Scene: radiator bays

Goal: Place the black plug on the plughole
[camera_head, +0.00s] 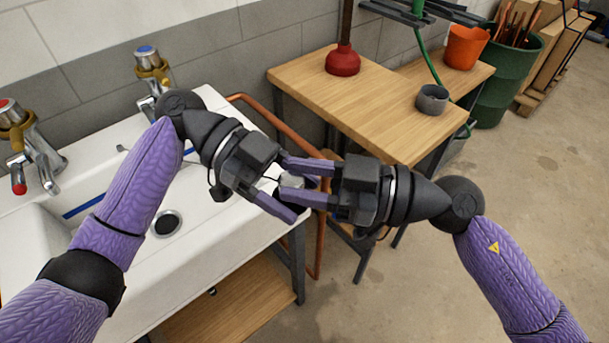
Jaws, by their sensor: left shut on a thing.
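The white sink (215,265) is on the left, with a dark round plughole (166,223) in its basin. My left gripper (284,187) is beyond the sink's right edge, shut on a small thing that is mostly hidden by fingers. A dark part of it, apparently the black plug (313,183), shows between the purple fingers. My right gripper (300,182) faces the left one from the right. Its fingers lie on either side of the same small thing, and I cannot tell whether they touch it.
Two taps (150,75) (30,140) stand behind the sink. A wooden table (390,110) at the back right holds a red plunger (343,60) and a grey cup (432,99). A copper pipe (285,130) runs between sink and table.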

